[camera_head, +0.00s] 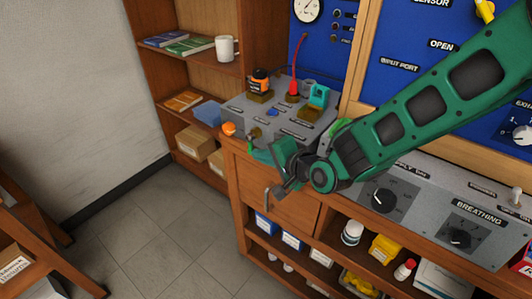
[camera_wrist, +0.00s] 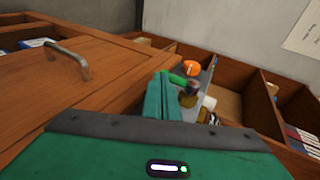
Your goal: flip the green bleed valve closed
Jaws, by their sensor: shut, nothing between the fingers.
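In the wrist view a bright green lever (camera_wrist: 178,78) shows just beyond my fingertips, beside a dark rounded fitting (camera_wrist: 192,91). It looks like the bleed valve handle; its exact angle is hard to tell. In the head view a brass fitting (camera_head: 255,133) stands at the front of the grey panel, and my gripper (camera_head: 256,151) is just in front of it, covering part of that area. My gripper also shows in the wrist view (camera_wrist: 161,93), with its teal fingers together and nothing held. Whether the fingers touch the lever cannot be told.
An orange knob (camera_head: 228,128) sits at the panel's left corner. The grey panel (camera_head: 283,128) also carries a black-and-orange knob (camera_head: 259,79), a red fitting with a hose (camera_head: 293,88) and a teal part (camera_head: 318,96). A drawer handle (camera_wrist: 72,60) juts out below. Open floor lies left.

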